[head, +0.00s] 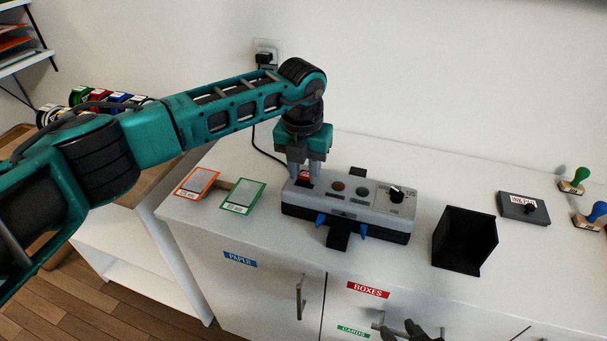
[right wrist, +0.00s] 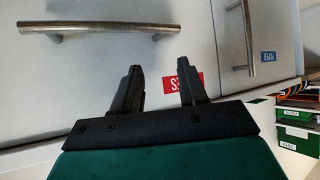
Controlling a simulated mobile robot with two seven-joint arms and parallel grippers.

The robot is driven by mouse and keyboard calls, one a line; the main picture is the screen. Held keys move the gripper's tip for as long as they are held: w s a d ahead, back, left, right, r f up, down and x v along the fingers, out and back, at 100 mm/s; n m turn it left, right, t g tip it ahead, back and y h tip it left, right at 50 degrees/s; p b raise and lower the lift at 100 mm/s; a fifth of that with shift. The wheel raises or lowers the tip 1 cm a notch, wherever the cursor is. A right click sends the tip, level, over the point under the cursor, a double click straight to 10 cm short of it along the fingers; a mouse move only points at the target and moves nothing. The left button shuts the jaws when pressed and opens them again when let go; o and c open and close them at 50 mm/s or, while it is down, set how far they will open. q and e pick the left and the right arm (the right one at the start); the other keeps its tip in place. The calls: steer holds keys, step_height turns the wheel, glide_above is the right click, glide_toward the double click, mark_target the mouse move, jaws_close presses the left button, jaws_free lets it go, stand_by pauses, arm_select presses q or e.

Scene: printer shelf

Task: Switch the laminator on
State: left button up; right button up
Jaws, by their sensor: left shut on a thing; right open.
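The laminator (head: 350,210) is a grey and black box on the white counter. Its top has a red switch (head: 305,181) at the left end, a dull brown lamp, a dull green lamp and a black dial (head: 396,194). My left gripper (head: 302,176) points down at the left end, its fingers shut on the red switch, which they partly hide. I cannot tell the switch's position. My right gripper (head: 414,332) is low at the front by the cabinet fronts; the right wrist view shows it open and empty (right wrist: 163,88).
Orange-framed and green-framed cards (head: 242,196) lie left of the laminator. A black open bin (head: 465,240), an ink pad (head: 523,208) and stamps (head: 574,181) stand to the right. A cable runs to the wall socket (head: 266,55). Cabinet handles (head: 301,298) stick out below the counter.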

mark_target(304, 178)
arm_select(q)
steer(key=shift+w+r+g, duration=0.1)
steer(key=shift+w+g, duration=0.05)
steer(key=shift+g, duration=0.25)
steer(key=o, duration=1.1)
steer(key=shift+c, duration=0.2)
step_height(304, 178, up, 13)
steer(key=shift+s, duration=0.2)
